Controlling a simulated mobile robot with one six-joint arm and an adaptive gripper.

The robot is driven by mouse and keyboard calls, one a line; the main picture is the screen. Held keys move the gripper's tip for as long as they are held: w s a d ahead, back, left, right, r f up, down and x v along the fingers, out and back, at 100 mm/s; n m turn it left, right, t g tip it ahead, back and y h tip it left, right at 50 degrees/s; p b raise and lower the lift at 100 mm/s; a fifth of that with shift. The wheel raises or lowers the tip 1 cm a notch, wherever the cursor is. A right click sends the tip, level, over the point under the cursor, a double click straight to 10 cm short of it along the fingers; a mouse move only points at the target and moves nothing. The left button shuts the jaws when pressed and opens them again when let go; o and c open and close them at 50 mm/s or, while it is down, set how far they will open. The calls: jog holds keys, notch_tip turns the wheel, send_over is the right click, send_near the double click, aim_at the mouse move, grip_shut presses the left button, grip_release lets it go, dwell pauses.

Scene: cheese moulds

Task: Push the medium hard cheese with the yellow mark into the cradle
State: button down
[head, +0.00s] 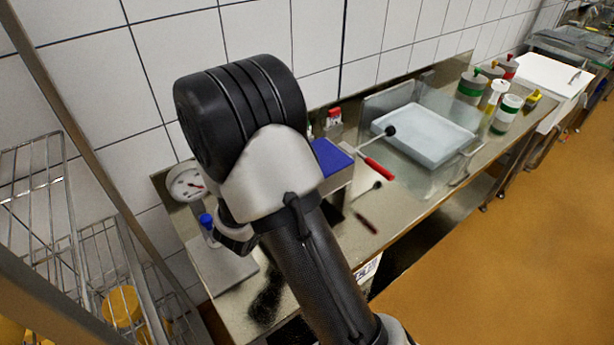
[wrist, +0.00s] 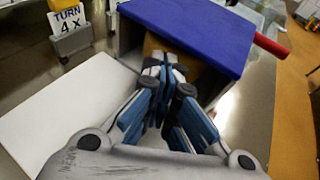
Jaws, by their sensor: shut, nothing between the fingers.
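My gripper (wrist: 165,65) is shut and empty in the wrist view. Its fingertips reach under the front edge of a blue-topped box (wrist: 190,25), at its open side. A tan surface (wrist: 200,75) shows inside, behind the fingers. I cannot tell whether it is the cheese or whether the fingers touch it. No yellow mark is visible on it. I cannot make out the cradle for certain. In the head view the blue top (head: 331,157) shows beside my wrist, which hides the gripper and the box's opening.
A white board (wrist: 70,105) lies left of the box, near a "TURN 4 X" sign (wrist: 68,20). A red handle (wrist: 270,46) sticks out at the right. A dial gauge (head: 187,184), pale tray (head: 425,135) and wire rack (head: 100,250) with yellow cheese (head: 121,306) stand around.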

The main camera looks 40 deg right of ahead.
jog(key=shift+d+b, duration=0.3)
jog(key=shift+d, duration=1.05)
dwell(0.7)
jog(key=shift+a+r, duration=0.1)
jog(key=shift+a+r+p, duration=0.3)
jog(key=shift+a, duration=0.5)
jog(key=shift+a+r+p, duration=0.35)
jog(key=shift+a, duration=0.45)
jog(key=shift+a+r+p, duration=0.3)
jog(key=shift+a, duration=0.5)
